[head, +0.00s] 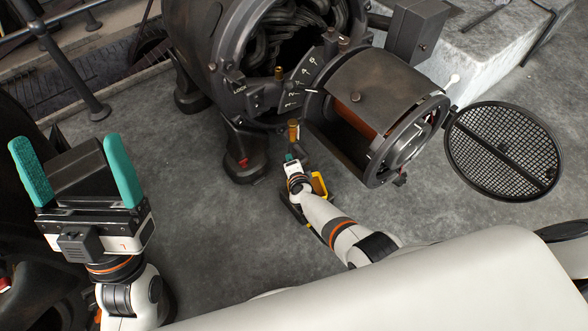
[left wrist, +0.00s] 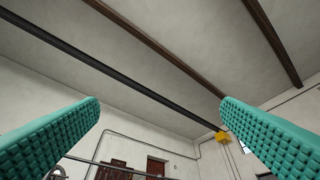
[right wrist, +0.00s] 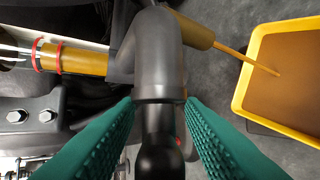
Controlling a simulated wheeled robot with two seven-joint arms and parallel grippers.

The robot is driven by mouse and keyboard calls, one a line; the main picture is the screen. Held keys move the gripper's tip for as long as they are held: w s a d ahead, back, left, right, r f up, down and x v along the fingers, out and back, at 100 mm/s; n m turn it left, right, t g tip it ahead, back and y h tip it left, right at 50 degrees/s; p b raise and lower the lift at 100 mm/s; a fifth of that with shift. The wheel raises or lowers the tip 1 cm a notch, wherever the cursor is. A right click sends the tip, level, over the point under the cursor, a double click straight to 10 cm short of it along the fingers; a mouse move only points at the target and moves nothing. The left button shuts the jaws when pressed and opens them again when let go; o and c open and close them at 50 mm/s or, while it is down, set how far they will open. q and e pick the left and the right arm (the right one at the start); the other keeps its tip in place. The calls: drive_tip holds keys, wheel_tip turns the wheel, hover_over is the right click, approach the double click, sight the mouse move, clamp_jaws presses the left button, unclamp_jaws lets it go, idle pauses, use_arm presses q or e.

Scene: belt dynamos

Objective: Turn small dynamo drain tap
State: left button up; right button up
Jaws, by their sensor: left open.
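The small dynamo's drain tap shows in the right wrist view as a grey elbow (right wrist: 158,60) with a black handle (right wrist: 160,150) and a brass-coloured spout (right wrist: 190,30). My right gripper (right wrist: 160,102) has its teal fingers close on both sides of the handle, with the gap filled. A thin brown stream runs from the spout into a yellow tray (right wrist: 243,85) holding brown liquid. In the head view my right gripper (head: 291,158) is low beside the small dynamo (head: 365,85), below a brass fitting (head: 293,130). My left gripper (head: 76,175) is open, empty and raised at the left.
The large dynamo housing (head: 235,90) stands at the upper middle. A round mesh cover (head: 505,150) hangs open at the right of the small dynamo. A concrete block (head: 485,60) is behind it. Railings (head: 75,80) stand at the left. Grey floor (head: 215,230) between my arms is clear.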

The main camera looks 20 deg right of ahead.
drive_tip(key=p+v, duration=0.2)
drive_tip(key=shift+s+r, duration=0.2)
drive_tip(key=shift+r, duration=0.05)
use_arm(q)
drive_tip(key=w+f+g+y+p, duration=0.2)
drive_tip(key=w+f+g+y, duration=0.2)
drive_tip(key=w+f+g, duration=0.55)
drive_tip(key=s+a+f+g+y+p, duration=0.1)
drive_tip(key=s+f+g+p, duration=0.1)
drive_tip(key=s+f+g, duration=0.2)
drive_tip(key=s+a+f+g+y+p, duration=0.2)
drive_tip(key=s+f+g, duration=0.2)
drive_tip(key=f+g, duration=0.3)
drive_tip(key=shift+s+a+f+n+g, duration=0.3)
drive_tip(key=shift+f+n+g, duration=0.1)
drive_tip(key=shift+f, duration=1.35)
use_arm(e)
drive_tip(key=v, duration=0.9)
drive_tip(key=shift+s, duration=0.25)
drive_tip(key=shift+a, duration=0.1)
